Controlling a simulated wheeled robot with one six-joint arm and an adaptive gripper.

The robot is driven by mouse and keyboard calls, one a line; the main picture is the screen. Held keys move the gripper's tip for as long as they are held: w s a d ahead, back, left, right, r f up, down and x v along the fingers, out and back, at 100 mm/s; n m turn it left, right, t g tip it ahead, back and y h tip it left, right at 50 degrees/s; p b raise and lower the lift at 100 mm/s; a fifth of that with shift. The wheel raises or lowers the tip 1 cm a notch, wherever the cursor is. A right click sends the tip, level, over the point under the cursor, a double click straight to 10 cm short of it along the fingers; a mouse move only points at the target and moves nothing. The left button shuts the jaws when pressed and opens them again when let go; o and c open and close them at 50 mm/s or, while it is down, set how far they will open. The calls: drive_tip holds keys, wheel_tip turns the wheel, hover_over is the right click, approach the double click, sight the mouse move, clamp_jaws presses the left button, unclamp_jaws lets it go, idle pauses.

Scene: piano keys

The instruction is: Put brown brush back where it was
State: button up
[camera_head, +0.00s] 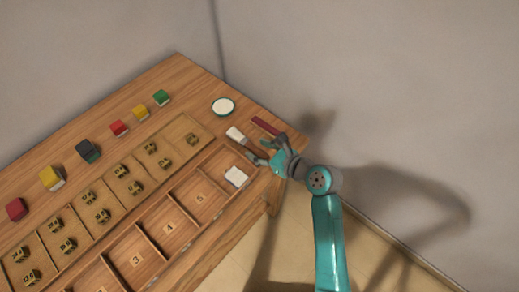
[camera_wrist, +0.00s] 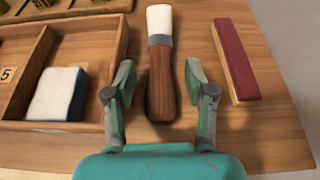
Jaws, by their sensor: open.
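The brown brush shows in the wrist view (camera_wrist: 163,80) with a brown wooden handle, a grey band and white bristles pointing away from me. It appears to lie on the wooden table (camera_wrist: 200,135). My gripper (camera_wrist: 160,72) is open, with one finger on each side of the handle and a visible gap on both sides. In the head view the brush's white bristles (camera_head: 236,133) show at the table's right end, and my gripper (camera_head: 266,152) partly covers its handle.
A dark red bar (camera_wrist: 236,60) lies close to the right of the brush. A white and blue block (camera_wrist: 60,95) sits in the numbered wooden tray (camera_wrist: 115,45) on the left. A round white dish (camera_head: 223,106) stands behind. Several coloured blocks line the table's back.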

drive_tip(key=v, duration=1.2)
drive_tip(key=shift+f, duration=0.1)
drive_tip(key=s+d+f+n+t+h, duration=0.2)
drive_tip(key=s+d+f+n+h, duration=0.25)
drive_tip(key=s, duration=0.35)
drive_tip(key=s+d+f+n+t+h, duration=0.2)
drive_tip(key=s+d+f+n+h, duration=0.25)
drive_tip(key=s, duration=0.45)
drive_tip(key=s+d+r+n+t+h, duration=0.1)
drive_tip(key=s+r+n, duration=0.4)
drive_tip(key=s+n, duration=0.3)
drive_tip(key=s+d+r+n+t, duration=0.1)
drive_tip(key=s+d+r+n, duration=0.1)
drive_tip(key=s+r+n, duration=0.3)
drive_tip(key=s+n, duration=0.3)
drive_tip(key=shift+t+h, duration=0.3)
drive_tip(key=shift+h, duration=0.1)
